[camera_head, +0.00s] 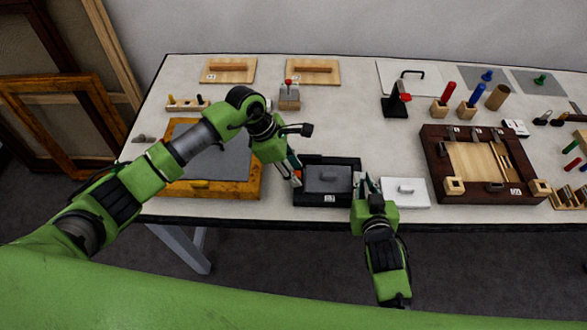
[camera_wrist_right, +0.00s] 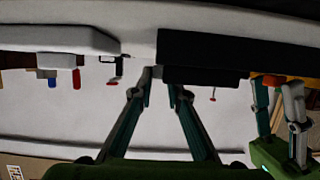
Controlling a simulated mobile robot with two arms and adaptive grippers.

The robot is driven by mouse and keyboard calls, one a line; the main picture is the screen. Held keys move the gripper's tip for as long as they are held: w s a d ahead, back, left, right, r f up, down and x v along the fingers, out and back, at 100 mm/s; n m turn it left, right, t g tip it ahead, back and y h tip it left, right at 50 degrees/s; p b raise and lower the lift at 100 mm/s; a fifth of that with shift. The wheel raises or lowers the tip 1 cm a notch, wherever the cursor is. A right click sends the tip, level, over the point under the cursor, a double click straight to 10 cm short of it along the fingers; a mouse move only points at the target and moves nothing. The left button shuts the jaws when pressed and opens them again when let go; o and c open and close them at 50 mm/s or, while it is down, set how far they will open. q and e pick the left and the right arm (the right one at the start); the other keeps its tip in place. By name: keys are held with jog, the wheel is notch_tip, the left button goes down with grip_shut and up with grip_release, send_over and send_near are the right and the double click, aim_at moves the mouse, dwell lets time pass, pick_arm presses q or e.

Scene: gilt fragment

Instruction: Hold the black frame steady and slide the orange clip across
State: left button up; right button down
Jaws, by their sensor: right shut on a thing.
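The black frame (camera_head: 327,199) lies near the front edge of the table with a grey panel inside. It also shows as a dark slab in the right wrist view (camera_wrist_right: 235,48). My right gripper (camera_head: 367,186) is at the frame's right side, shut on its edge; its fingertips reach the dark edge in the wrist view (camera_wrist_right: 162,74). My left gripper (camera_head: 295,168) is at the frame's left side. Whether the left fingers grip the clip is unclear.
A white lidded box (camera_head: 405,193) is close to the right of my right gripper. An orange wooden frame (camera_head: 222,190) lies left, under my left arm. A brown wooden tray (camera_head: 440,165) stands further right. A black stand (camera_head: 395,105) is behind.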

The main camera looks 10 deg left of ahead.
pick_arm(q)
grip_shut()
jog(key=shift+w+d, duration=0.1)
jog(key=shift+d, duration=1)
grip_release()
jog(key=v, duration=1.2)
pick_arm(e)
jog(key=c, duration=1.9)
grip_release()
